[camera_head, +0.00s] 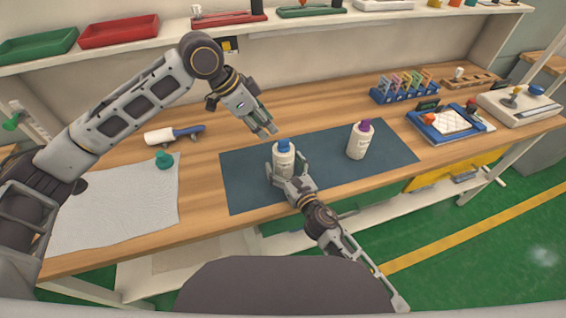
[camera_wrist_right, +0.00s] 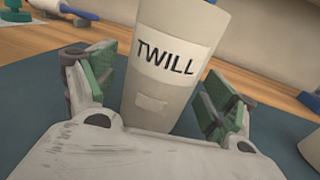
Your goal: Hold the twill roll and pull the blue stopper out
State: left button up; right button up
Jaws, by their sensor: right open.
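The twill roll (camera_head: 283,162) is a pale, bottle-like cylinder standing on the dark mat, with a blue stopper (camera_head: 284,144) in its top. In the right wrist view the roll (camera_wrist_right: 172,60) shows its "TWILL" label between the two green-padded fingers. My right gripper (camera_wrist_right: 160,95) is open around the lower part of the roll, with gaps on both sides; it also shows in the head view (camera_head: 288,178). My left gripper (camera_head: 268,131) is above and just left of the blue stopper, apart from it, pointing down. Its finger gap is too small to judge.
A similar pale roll with a purple stopper (camera_head: 359,142) stands to the right on the dark mat (camera_head: 325,160). A white-and-blue roller (camera_head: 172,134), a teal knob (camera_head: 164,160) and a pale cloth (camera_head: 120,205) lie left. A blue rack (camera_head: 405,92) stands at the back right.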

jog(key=shift+w+a, duration=0.25)
jog(key=shift+w, duration=0.3)
